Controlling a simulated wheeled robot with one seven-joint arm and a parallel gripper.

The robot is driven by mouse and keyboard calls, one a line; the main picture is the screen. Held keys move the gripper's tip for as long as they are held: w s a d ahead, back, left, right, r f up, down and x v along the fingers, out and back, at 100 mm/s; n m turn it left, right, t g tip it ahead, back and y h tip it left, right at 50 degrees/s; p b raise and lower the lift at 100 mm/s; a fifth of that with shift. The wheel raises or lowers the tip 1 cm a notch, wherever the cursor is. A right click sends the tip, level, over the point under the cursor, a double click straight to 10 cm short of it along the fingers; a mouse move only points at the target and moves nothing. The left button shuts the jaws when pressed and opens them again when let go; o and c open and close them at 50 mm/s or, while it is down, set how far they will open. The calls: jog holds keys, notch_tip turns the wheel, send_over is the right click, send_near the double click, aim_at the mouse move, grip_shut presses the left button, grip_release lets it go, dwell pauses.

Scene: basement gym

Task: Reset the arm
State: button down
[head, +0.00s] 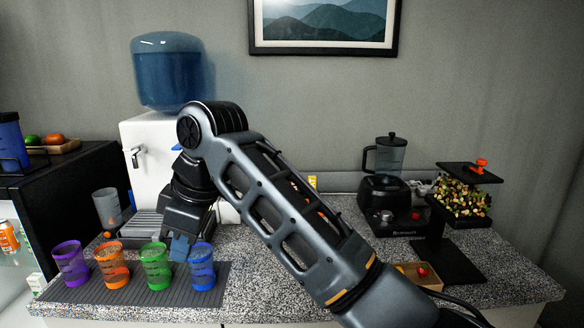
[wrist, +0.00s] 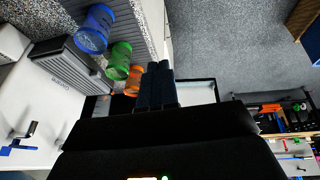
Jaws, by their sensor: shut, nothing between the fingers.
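My arm reaches across the head view from the lower right. My gripper (head: 181,247) points down beside the green cup (head: 156,266) and the blue cup (head: 202,268); whether it touches either cannot be told. In the wrist view its fingers (wrist: 157,84) are together with nothing between them. An orange cup (head: 112,265) and a purple cup (head: 70,265) stand further left in the same row. The wrist view shows the blue cup (wrist: 96,28), the green cup (wrist: 119,60) and the orange cup (wrist: 134,82) left of the fingers.
The cups stand on a grey ribbed mat (head: 130,292) on a speckled counter. A water cooler (head: 140,160) stands behind my gripper, with a grey cup (head: 107,208) near it. A blender (head: 388,185) and a black stand (head: 450,262) are at the right. My arm hides the counter's middle.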

jog(key=s+d+f+m+t+y, duration=0.3)
jog(key=s+f+m, duration=0.2)
jog(key=f, duration=0.6)
jog(key=s+d+f+m+t+y, duration=0.2)
jog(key=s+d+f+m, duration=0.3)
jog(key=f, duration=0.6)
jog(key=s+d+f+m+t+h, duration=0.35)
jog(key=s+d+m+t, duration=0.2)
jog(key=s+d, duration=0.75)
jog(key=s+d+r+m+t+h, duration=0.1)
jog(key=s+d+r+h, duration=0.1)
jog(key=s+d+r, duration=0.4)
jog(key=s+d+r+m+t+h, duration=0.1)
jog(key=s+d+r+t+h, duration=0.1)
jog(key=s+d+r, duration=0.5)
jog(key=s+d+h, duration=0.1)
jog(key=s+d, duration=0.4)
jog(key=s, duration=0.2)
jog(key=shift+s+r+m+h, duration=0.15)
jog(key=shift+s+m+h, duration=0.2)
